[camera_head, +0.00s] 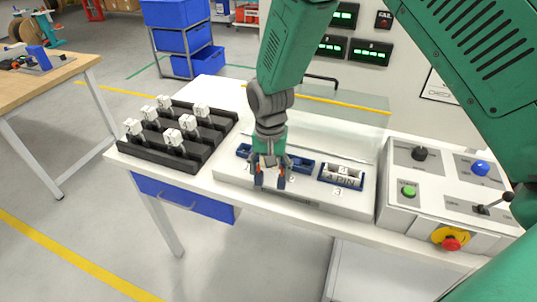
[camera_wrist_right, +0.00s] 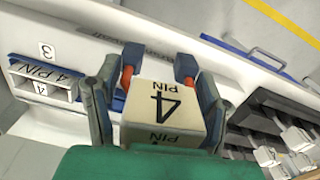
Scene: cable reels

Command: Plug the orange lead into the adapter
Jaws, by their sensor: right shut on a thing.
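My right gripper (camera_head: 269,180) is low over the front of the white fixture (camera_head: 230,172), left of its middle. In the right wrist view its fingers (camera_wrist_right: 158,70) are closed on both sides of a white block marked "4 PIN" (camera_wrist_right: 165,112). Whether the block touches the fixture cannot be told. Another piece marked "4 PIN" (camera_head: 342,177) sits in a blue-framed slot by label 3; it also shows in the right wrist view (camera_wrist_right: 40,80). No orange lead can be made out; only small orange parts show at the fingers. My left gripper is out of view.
A black rack (camera_head: 158,153) with several white connectors (camera_head: 172,137) stands at the left of the table. A control box (camera_head: 430,190) with buttons and a lever is at the right. A clear panel (camera_head: 340,108) stands behind the fixture.

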